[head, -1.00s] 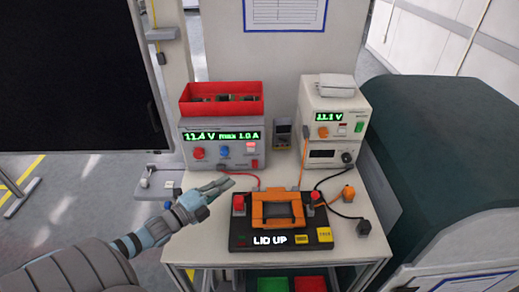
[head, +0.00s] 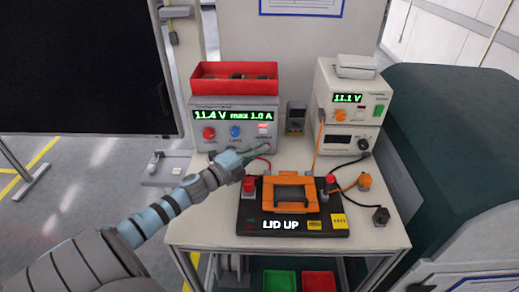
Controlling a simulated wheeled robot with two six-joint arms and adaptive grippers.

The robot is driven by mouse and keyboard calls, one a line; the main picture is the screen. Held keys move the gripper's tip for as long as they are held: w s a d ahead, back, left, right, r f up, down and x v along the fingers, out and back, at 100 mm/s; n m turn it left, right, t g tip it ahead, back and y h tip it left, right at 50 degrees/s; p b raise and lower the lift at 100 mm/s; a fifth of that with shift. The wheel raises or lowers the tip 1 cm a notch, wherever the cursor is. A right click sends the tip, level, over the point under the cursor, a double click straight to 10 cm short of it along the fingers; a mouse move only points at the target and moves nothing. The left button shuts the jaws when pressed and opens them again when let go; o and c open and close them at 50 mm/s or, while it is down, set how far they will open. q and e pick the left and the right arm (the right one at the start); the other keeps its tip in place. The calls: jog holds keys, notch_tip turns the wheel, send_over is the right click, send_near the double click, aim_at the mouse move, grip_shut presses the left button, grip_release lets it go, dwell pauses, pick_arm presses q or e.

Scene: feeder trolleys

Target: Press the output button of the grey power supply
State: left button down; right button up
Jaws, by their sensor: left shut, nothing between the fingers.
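The grey power supply (head: 198,148) stands at the back left of the bench, its green display reading 11.4 V max 1.0 A. Its front has a red knob (head: 208,133), a blue knob (head: 235,131) and, at the right, a small pale and red button (head: 263,129). My left gripper (head: 260,152) is shut and empty. In the picture its tips lie just below that button, over the lower right of the supply's front; I cannot tell whether they touch it. The gripper partly hides the sockets there. My right gripper is not in view.
A red bin (head: 235,84) sits on the grey supply. A cream unit (head: 350,105) reading 11.1 V stands to the right, with a handheld meter (head: 296,117) between. In front lies a black fixture (head: 292,228) with an orange lid, reading LID UP, with cables beside it.

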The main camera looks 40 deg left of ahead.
aim_at(263, 131)
pick_arm(q)
jog(key=w+a, duration=0.1)
jog(key=w+a+p, duration=0.1)
jog(key=w, duration=0.1)
jog(key=shift+w+a, duration=0.25)
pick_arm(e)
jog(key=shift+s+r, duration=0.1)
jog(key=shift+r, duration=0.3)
pick_arm(q)
jog(key=shift+w+a+r, duration=0.1)
jog(key=shift+w, duration=0.05)
jog(key=shift+w+a, duration=0.25)
jog(key=shift+a+r, duration=0.1)
jog(key=shift+r, duration=0.1)
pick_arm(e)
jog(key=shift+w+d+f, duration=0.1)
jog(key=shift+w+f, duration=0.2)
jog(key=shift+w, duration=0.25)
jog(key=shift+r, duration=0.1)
